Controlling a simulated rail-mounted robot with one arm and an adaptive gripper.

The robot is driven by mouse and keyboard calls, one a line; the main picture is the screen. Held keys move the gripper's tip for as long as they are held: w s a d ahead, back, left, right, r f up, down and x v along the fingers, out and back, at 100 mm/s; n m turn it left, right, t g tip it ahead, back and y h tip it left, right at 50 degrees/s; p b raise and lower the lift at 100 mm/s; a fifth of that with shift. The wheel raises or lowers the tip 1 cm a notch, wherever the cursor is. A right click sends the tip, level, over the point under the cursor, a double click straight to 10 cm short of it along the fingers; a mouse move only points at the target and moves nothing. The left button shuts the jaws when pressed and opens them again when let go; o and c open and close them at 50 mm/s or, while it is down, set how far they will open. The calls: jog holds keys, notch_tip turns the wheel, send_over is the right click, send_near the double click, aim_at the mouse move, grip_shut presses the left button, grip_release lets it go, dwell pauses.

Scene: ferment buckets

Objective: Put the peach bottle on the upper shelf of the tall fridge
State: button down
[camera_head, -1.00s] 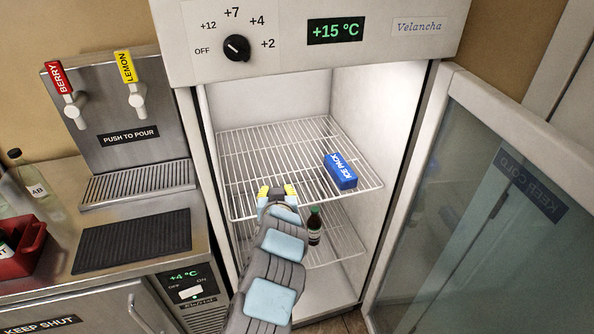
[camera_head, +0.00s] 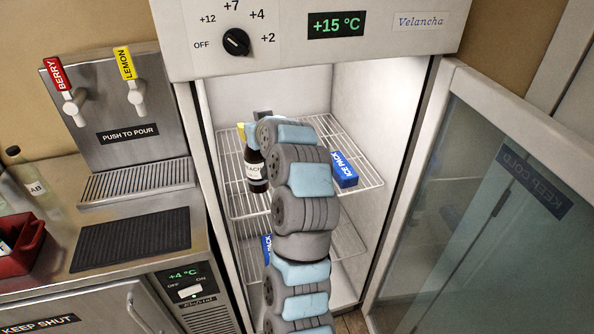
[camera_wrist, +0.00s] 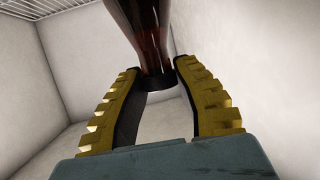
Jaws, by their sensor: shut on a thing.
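The peach bottle (camera_head: 256,172), dark brown with a white label on which "ACH" can be read, is upright inside the tall fridge (camera_head: 330,25), over the left part of the upper shelf (camera_head: 235,205). I cannot tell whether its base touches the wires. My gripper (camera_head: 250,138) is at its top, mostly hidden behind my own arm. In the wrist view the yellow-and-black fingers (camera_wrist: 158,78) are shut on the dark neck end of the bottle (camera_wrist: 142,25).
A blue ice pack (camera_head: 344,170) lies on the upper shelf, right of my arm. Another blue pack (camera_head: 266,248) shows partly on the lower shelf. The glass door (camera_head: 480,200) stands open at right. A drink dispenser (camera_head: 115,130) and red bin (camera_head: 22,245) are at left.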

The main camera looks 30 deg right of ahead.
jog(key=shift+n+y, duration=0.9)
jog(key=r, duration=0.2)
jog(key=a+r, duration=0.1)
jog(key=shift+w+a+r, duration=0.15)
jog(key=shift+r, duration=0.25)
jog(key=shift+a+r+n+y, duration=0.15)
jog(key=shift+r+n+y, duration=0.25)
jog(key=shift+r+y, duration=0.2)
jog(key=w+d+f+p, duration=0.4)
jog(key=w+d+f, duration=0.4)
jog(key=f, duration=0.4)
jog(key=shift+w+d+f, duration=0.3)
jog(key=shift+w+d, duration=0.05)
jog(key=shift+w, duration=0.4)
jog(key=shift+f, duration=0.15)
jog(key=c, duration=0.9)
grip_release()
